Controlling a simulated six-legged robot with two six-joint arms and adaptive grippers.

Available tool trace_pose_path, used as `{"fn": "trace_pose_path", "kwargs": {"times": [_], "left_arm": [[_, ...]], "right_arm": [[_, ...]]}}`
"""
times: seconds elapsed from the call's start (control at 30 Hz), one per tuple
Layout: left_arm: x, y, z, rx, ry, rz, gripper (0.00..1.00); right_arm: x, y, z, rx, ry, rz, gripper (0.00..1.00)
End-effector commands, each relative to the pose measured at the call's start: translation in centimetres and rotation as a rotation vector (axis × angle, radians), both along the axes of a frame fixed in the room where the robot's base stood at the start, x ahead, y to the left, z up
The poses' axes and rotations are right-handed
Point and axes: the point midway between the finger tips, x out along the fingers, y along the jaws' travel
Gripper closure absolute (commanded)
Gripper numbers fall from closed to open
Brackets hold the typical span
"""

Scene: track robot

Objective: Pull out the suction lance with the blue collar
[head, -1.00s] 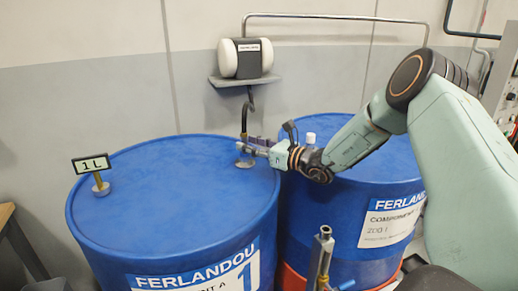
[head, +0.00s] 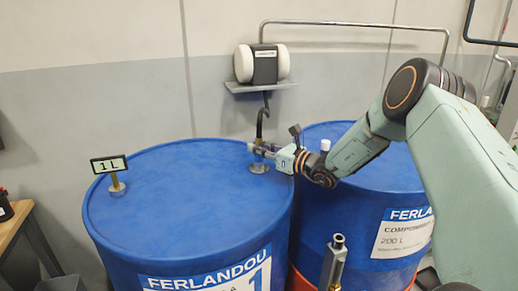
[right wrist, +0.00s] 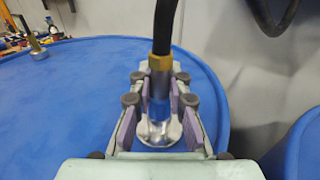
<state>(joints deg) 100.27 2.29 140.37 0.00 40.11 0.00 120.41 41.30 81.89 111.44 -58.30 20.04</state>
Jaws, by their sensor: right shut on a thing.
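The suction lance (right wrist: 160,64) stands upright in the bung of the left blue drum (head: 175,210), with a brass fitting and black hose on top. Its blue collar (right wrist: 158,106) shows between my fingers in the right wrist view, above the silver bung (right wrist: 153,132). My right gripper (head: 262,150) is shut on the lance from the right side, just above the drum lid. It also shows in the right wrist view (right wrist: 157,95), one finger on each side of the lance. The lance's lower part is hidden in the drum. My left gripper is out of view.
A "1 L" sign (head: 109,165) stands on a second fitting at the lid's left. Another blue drum (head: 400,175) stands close on the right. A wall shelf (head: 260,87) is behind the lance. An upright metal fitting (head: 334,262) rises in front.

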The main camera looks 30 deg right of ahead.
Motion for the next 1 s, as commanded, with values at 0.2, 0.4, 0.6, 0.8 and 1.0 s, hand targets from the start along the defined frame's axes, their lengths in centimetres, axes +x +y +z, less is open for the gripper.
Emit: {"fn": "trace_pose_path", "kwargs": {"times": [0.2,0.4,0.6,0.8,1.0], "left_arm": [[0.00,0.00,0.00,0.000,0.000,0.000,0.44],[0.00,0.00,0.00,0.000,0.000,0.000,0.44],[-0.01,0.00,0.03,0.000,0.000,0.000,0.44],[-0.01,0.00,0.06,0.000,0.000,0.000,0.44],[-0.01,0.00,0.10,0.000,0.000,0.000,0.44]], "right_arm": [[-0.01,0.18,0.07,-0.002,-0.002,0.005,1.00],[-0.02,0.14,0.06,-0.001,-0.001,0.004,1.00],[-0.02,0.14,0.20,0.000,-0.002,0.004,1.00],[-0.01,0.10,0.50,0.000,-0.003,0.003,1.00],[-0.02,0.10,0.72,0.001,-0.002,0.003,1.00]]}}
